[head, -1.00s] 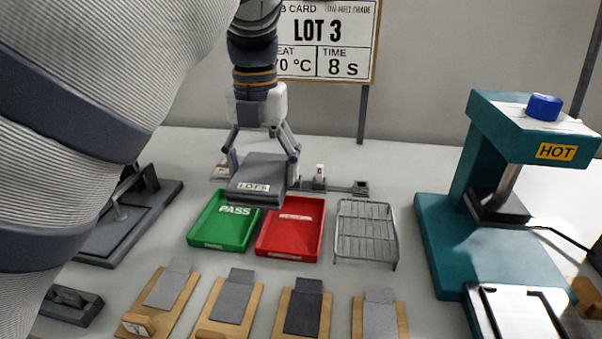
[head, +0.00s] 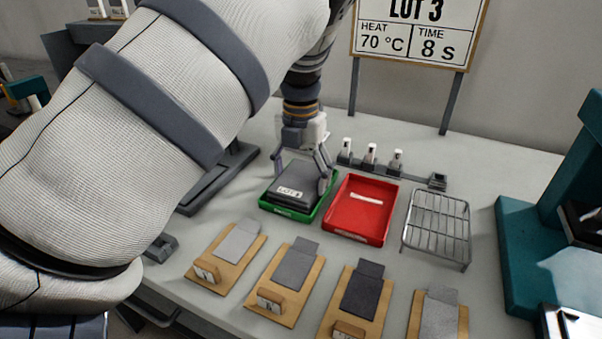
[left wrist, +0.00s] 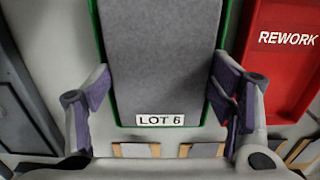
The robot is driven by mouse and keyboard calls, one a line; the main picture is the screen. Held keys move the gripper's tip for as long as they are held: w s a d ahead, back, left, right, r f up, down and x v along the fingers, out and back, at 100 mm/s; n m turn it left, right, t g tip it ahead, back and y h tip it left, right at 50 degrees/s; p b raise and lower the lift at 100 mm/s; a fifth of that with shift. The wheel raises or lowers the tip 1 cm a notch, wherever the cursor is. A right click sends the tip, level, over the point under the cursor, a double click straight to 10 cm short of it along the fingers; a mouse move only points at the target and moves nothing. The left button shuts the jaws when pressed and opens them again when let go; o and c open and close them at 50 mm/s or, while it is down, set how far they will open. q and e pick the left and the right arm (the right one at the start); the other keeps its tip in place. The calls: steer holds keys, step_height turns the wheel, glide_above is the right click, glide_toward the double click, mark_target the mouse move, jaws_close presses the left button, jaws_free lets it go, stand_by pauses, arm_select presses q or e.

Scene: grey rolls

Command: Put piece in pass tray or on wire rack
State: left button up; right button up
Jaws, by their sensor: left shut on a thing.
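My left gripper (head: 299,181) is shut on a dark grey flat piece (head: 296,189), with a finger at each side of it. The piece lies level inside the rim of the green pass tray (head: 291,213); whether it touches the tray floor is hidden. In the left wrist view the piece (left wrist: 160,60) fills the gap between the fingers (left wrist: 161,90), its white label reads LOT 6, and green tray edges (left wrist: 224,22) show beside it. The wire rack (head: 437,227) stands empty to the right. My right gripper is not in view.
The empty red rework tray (head: 361,209) stands between pass tray and rack. Several wooden boards (head: 285,296) with grey swatches line the front. Small white-topped items (head: 371,154) stand behind the trays. The teal press (head: 535,245) is at right; the job card (head: 418,35) reads LOT 3.

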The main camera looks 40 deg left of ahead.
mark_target(301, 178)
arm_select(q)
steer(key=o, duration=1.5)
steer(key=shift+c, duration=0.2)
step_height(301, 178, up, 12)
